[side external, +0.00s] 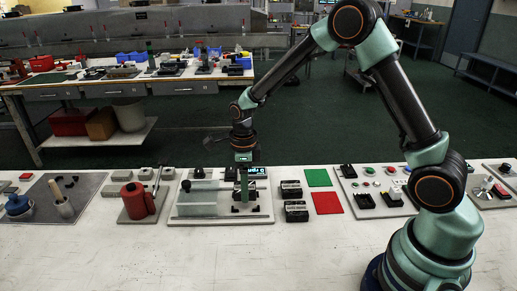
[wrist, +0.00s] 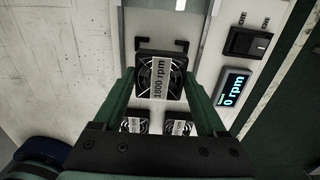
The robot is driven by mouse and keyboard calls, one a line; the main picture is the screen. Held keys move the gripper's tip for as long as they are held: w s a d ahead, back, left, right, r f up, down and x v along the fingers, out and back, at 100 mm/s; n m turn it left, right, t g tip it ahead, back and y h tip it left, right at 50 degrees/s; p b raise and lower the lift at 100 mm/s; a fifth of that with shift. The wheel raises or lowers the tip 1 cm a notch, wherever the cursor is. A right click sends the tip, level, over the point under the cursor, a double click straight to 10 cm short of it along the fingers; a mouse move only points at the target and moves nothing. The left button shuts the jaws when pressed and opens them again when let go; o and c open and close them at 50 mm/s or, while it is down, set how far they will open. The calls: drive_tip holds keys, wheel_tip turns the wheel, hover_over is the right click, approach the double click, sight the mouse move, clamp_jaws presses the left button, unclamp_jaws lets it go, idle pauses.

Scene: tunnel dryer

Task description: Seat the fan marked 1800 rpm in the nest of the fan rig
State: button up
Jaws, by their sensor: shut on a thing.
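My gripper (wrist: 150,85) is shut on the fan marked 1800 rpm (wrist: 175,72), a square black fan with a white label, its two green fingers at the fan's sides. In the side external view my gripper (side external: 241,200) points down over the fan rig (side external: 190,209); the fan is hard to make out there. Black corner brackets, which look like the nest (wrist: 141,45), show just beyond the fan in the wrist view. The fan's height over the rig cannot be told. Two other labelled fans, (wrist: 134,126) and (wrist: 181,128), show below it, partly hidden by my gripper.
The rig's display (wrist: 233,88) reads 0 rpm, beside a black rocker switch (wrist: 245,42). Right of the rig are black labelled blocks (side external: 291,189), a green mat (side external: 318,178) and a red mat (side external: 327,203). The front bench is clear.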

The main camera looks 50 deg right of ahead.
drive_tip(key=shift+f, duration=1.4)
drive_tip(key=shift+f, duration=0.15)
drive_tip(key=o, duration=1.3)
wheel_tip(320, 180, up, 11)
drive_tip(key=shift+r, duration=0.15)
drive_tip(key=s+r+n+t, duration=0.2)
drive_tip(key=s+r+n, duration=0.2)
drive_tip(key=n, duration=0.5)
drive_tip(key=s+d+r+n+t, duration=0.1)
drive_tip(key=s+r+n, duration=0.3)
drive_tip(key=n, duration=0.5)
drive_tip(key=s+r+n+t, duration=0.2)
drive_tip(key=s+r+n, duration=0.2)
drive_tip(key=s+n, duration=0.3)
drive_tip(key=shift+d+n+t, duration=0.3)
drive_tip(key=shift+d+n, duration=0.1)
drive_tip(key=shift+n, duration=0.6)
